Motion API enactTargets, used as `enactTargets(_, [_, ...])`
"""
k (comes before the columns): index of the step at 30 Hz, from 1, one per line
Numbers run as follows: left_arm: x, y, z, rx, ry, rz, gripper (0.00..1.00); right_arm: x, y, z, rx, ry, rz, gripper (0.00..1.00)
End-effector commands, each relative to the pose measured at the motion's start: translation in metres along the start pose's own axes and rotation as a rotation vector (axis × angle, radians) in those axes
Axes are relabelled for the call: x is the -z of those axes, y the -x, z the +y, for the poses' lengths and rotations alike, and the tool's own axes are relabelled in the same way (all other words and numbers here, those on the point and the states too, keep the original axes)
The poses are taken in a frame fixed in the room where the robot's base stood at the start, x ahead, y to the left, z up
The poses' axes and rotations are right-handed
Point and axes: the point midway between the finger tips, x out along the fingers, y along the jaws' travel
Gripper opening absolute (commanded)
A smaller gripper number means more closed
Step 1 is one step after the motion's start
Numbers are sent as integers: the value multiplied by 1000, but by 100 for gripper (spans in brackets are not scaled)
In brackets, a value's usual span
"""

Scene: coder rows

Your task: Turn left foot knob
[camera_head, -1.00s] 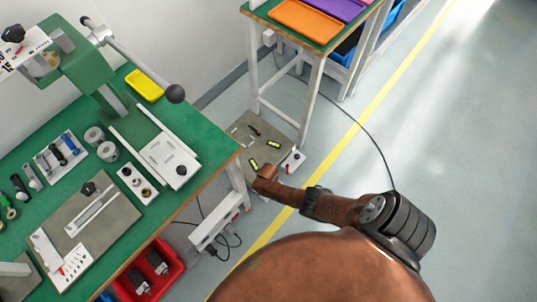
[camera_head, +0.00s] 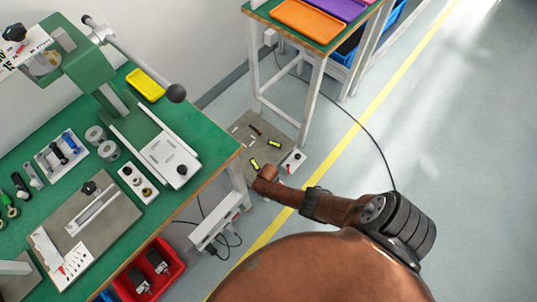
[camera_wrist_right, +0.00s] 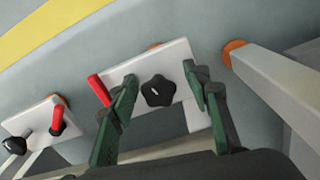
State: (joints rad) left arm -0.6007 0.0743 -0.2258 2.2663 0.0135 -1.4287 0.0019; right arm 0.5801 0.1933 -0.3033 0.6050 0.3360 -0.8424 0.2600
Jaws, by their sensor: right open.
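In the right wrist view, a black star-shaped knob (camera_wrist_right: 158,91) sits on a white plate (camera_wrist_right: 176,58). My right gripper (camera_wrist_right: 160,78) is open, with one green finger on each side of this knob. I cannot tell whether either finger touches it. A second dark knob (camera_wrist_right: 15,145) sits on another white plate (camera_wrist_right: 35,118) at the left. In the head view, my brown right arm reaches down between the tables, and its gripper is not clearly visible. My left gripper is not in view.
A red lever (camera_wrist_right: 98,90) stands beside the left finger, and another red lever (camera_wrist_right: 57,118) is on the second plate. A white leg (camera_wrist_right: 275,80) lies right of the gripper. The green workbench (camera_head: 190,185) and a small table (camera_head: 320,48) flank my arm.

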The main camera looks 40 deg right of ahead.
Motion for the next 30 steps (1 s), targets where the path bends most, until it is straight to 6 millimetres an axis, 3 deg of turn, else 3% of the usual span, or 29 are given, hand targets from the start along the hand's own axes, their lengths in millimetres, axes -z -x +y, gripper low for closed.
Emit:
enactTargets(14, [1, 1, 1, -1, -2, 2, 40, 2, 14, -1, 3, 2, 4, 44])
enactTargets(30, [2, 1, 0, -1, -1, 3, 40, 1, 88, 0, 0, 1, 4, 44])
